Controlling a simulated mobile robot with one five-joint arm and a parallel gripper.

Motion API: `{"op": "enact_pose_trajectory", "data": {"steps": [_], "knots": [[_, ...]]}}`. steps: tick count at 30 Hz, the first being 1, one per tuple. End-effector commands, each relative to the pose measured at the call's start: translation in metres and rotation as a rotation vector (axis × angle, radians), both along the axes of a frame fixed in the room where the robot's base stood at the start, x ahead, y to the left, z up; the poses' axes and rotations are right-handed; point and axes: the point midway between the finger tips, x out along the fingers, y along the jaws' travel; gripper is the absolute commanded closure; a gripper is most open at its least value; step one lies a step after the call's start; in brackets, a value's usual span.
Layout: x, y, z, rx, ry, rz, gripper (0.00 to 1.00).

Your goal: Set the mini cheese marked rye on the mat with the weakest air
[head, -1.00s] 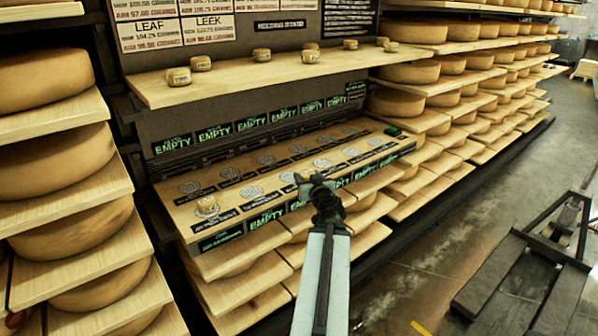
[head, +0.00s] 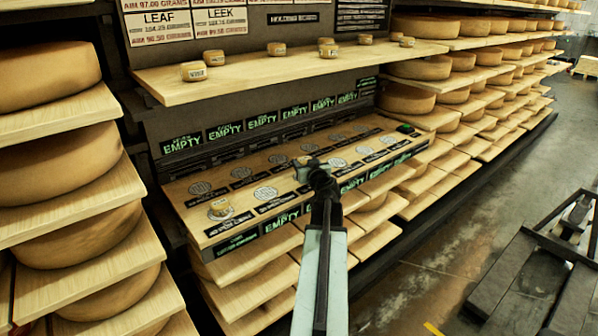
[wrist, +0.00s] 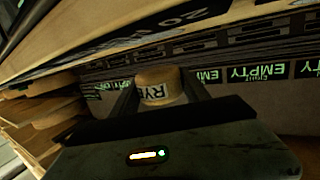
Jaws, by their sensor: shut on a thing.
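My gripper (head: 312,166) is shut on the mini cheese marked rye, over the middle of the sloping mat board (head: 180,192). In the wrist view the rye cheese (wrist: 158,92) sits between the jaws (wrist: 155,100), its black-on-white label facing the camera. Round grey mats lie in rows on the board, such as a front one (head: 265,193), one right of my gripper (head: 338,162) and a back one (head: 278,158). Black labels lie by the mats; their text is too small to read. My gripper hides part of the front row.
Another mini cheese (head: 220,206) is on the front-left mat. Several mini cheeses, such as one at the left end (head: 194,71), stand on the upper shelf (head: 240,79), above the board. Racks of large wheels (head: 60,170) stand on both sides. Green EMPTY signs (head: 183,143) line the back.

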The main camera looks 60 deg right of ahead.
Motion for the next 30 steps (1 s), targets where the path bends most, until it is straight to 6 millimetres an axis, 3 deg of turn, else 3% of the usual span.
{"op": "enact_pose_trajectory", "data": {"steps": [7, 18, 19, 21, 30], "knots": [[-0.004, -0.003, -0.038, 0.0, 0.0, -0.006, 0.89], [0.001, 0.001, -0.039, 0.0, 0.0, 0.002, 0.89], [0.001, 0.001, -0.038, 0.0, 0.0, 0.002, 0.41], [0.001, 0.001, -0.037, 0.0, 0.0, 0.001, 0.24], [-0.001, 0.0, -0.036, 0.0, 0.0, -0.001, 0.24]]}}
